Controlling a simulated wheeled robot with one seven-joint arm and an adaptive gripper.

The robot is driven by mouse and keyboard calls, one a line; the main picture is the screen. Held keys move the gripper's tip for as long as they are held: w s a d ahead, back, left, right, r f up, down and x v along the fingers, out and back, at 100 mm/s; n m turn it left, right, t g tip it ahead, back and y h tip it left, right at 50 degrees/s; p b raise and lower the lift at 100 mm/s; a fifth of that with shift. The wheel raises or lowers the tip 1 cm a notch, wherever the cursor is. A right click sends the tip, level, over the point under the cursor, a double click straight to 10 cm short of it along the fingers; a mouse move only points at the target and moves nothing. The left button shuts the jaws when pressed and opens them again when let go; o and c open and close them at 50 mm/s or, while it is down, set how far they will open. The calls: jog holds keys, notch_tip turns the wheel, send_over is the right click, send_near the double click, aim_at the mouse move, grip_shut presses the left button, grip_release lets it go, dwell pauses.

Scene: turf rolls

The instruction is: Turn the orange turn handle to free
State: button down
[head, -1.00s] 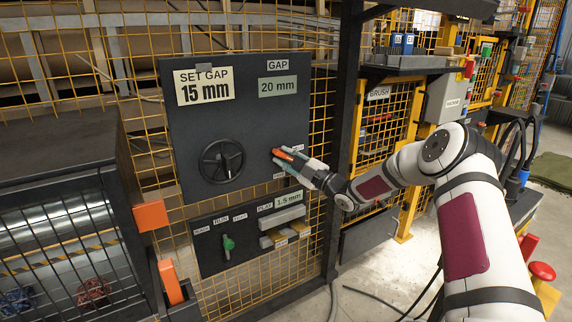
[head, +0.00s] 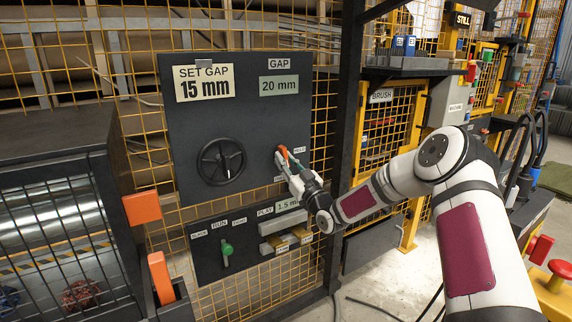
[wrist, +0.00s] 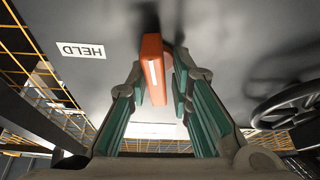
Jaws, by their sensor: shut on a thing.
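The orange turn handle (head: 284,155) is on the right part of the dark panel (head: 240,120), below the gap readout. It stands steeply, its top leaning a little left. My gripper (head: 286,164) is shut on it from below and the front, its fingers hiding part of it. In the wrist view the handle (wrist: 153,65) lies between the green-padded fingers (wrist: 158,88). A HELD label (wrist: 80,50) is beside it there. A small label (head: 279,179) below left of the handle is too small to read.
A black handwheel (head: 221,161) is left of the handle on the same panel. The sign reads SET GAP 15 mm (head: 204,84) and the readout 20 mm (head: 279,85). A green lever (head: 226,250) is on the lower panel. A dark post (head: 346,130) stands close right.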

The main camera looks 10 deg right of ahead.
jog(key=shift+w+d+r+m+t+h, duration=0.15)
jog(key=shift+m+h, duration=0.1)
jog(key=shift+m, duration=0.2)
jog(key=shift+s+d+m+t+h, duration=0.1)
jog(key=shift+d+m+h, duration=0.1)
jog(key=shift+m, duration=0.2)
jog(key=shift+w+d+r+m+t+h, duration=0.1)
jog(key=shift+m+h, duration=0.15)
jog(key=shift+m, duration=0.2)
dwell(0.5)
jog(key=c, duration=1.6)
grip_release()
jog(key=shift+a+f, duration=0.2)
jog(key=shift+a, duration=0.1)
jog(key=v, duration=1.2)
jog(key=shift+d+r, duration=0.1)
